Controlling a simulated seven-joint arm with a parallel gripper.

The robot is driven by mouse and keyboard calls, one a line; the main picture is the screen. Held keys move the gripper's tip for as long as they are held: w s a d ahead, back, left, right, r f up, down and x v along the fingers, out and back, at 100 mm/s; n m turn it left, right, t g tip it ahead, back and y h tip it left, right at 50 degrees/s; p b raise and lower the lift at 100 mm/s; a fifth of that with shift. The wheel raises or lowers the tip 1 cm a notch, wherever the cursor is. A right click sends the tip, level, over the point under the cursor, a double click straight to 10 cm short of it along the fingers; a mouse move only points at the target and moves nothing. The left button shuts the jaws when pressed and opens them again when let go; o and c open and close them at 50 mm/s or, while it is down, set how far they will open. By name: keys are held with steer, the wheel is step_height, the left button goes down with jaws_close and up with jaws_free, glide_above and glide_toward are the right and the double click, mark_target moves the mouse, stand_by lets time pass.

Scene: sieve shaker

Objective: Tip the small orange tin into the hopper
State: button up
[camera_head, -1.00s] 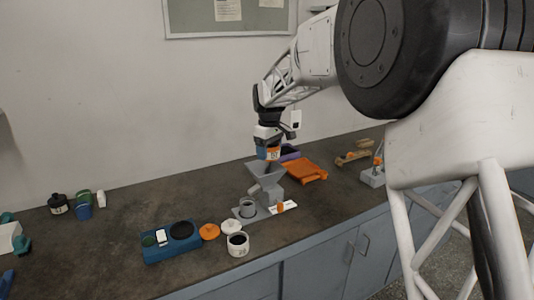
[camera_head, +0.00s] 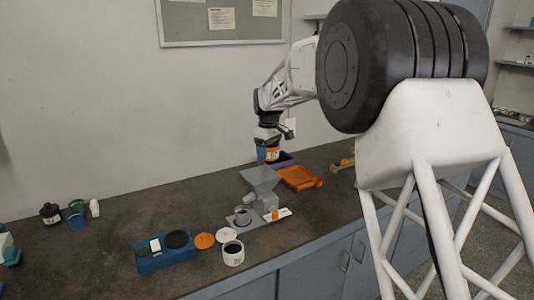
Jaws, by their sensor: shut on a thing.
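My gripper (camera_head: 267,149) hangs over the middle of the bench, shut on the small orange tin (camera_head: 272,155). The tin looks orange with a pale, marked label, and blue shows beside it. Its opening and contents cannot be made out. The grey hopper (camera_head: 262,177) has a wide funnel top and stands on a grey base. The tin shows just above the hopper's back rim in the picture. Whether it is over the opening or behind it, I cannot tell.
A cup (camera_head: 242,216) stands at the hopper's base. In front lie a blue scale (camera_head: 152,264), an orange lid (camera_head: 204,241) and a white jar (camera_head: 233,252). An orange tray (camera_head: 299,178) lies right of the hopper. Bottles stand at far left; the bench's left middle is clear.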

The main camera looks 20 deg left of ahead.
steer(key=shift+w+d+f+t+h, duration=0.1)
steer(key=shift+w+f+t+h, duration=0.05)
steer(key=shift+f+t+h, duration=0.55)
steer(key=shift+w+f+t+h, duration=0.1)
steer(key=shift+f+t+h, duration=0.5)
steer(key=shift+f, duration=0.2)
steer(key=shift+w+d+r+t+h, duration=0.1)
steer(key=shift+d+r+t+h, duration=0.05)
steer(key=shift+t+h, duration=0.65)
steer(key=shift+r+t+h, duration=0.2)
steer(key=shift+t+h, duration=0.2)
steer(key=shift+r+t+h, duration=0.2)
steer(key=shift+t+h, duration=0.3)
steer(key=shift+r, duration=0.1)
steer(key=shift+r+t+h, duration=0.15)
steer(key=shift+t+h, duration=0.35)
